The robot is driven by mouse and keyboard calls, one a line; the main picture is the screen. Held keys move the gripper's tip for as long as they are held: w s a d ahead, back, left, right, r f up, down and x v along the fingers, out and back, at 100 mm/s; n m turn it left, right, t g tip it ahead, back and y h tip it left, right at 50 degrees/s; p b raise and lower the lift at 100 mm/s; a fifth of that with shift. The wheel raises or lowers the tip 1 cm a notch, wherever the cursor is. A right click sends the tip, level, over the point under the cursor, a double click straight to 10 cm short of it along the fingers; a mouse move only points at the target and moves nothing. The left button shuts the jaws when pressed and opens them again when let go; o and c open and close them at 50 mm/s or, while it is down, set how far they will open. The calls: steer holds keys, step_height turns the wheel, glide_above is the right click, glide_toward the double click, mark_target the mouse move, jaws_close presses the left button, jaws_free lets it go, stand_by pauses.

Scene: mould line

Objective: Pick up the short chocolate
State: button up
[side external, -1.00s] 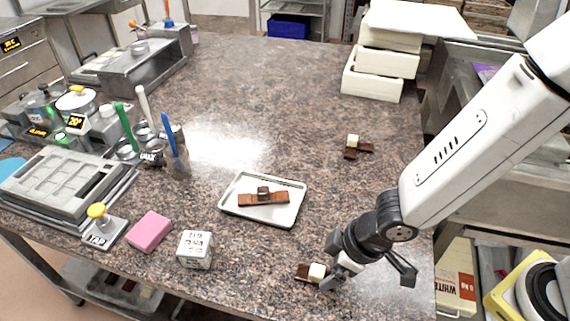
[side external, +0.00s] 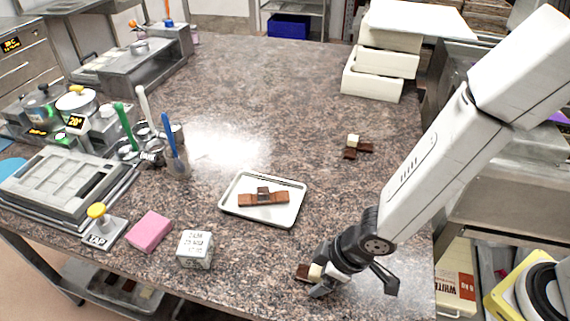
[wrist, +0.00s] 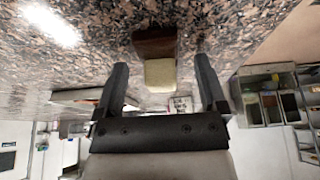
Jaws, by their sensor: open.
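A short dark brown chocolate (side external: 302,271) with a cream-white block (side external: 315,272) against it lies on the counter near its front edge. The brown piece (wrist: 154,42) and the cream block (wrist: 160,73) also show in the wrist view. My gripper (side external: 322,283) is open right beside them and hides part of the block. In the wrist view the fingers (wrist: 160,64) stand on either side of the cream block, with gaps; the brown piece lies just beyond the fingertips. A longer brown bar (side external: 278,198) with a dark piece across it lies on a white tray (side external: 240,211).
Dark chocolate pieces with a cream cube (side external: 352,141) lie farther back. White boxes (side external: 372,86) are stacked at the back right.

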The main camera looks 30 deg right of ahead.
jaws_close()
stand_by(0.3)
steer(key=shift+r, duration=0.1)
steer(key=shift+r, duration=4.9)
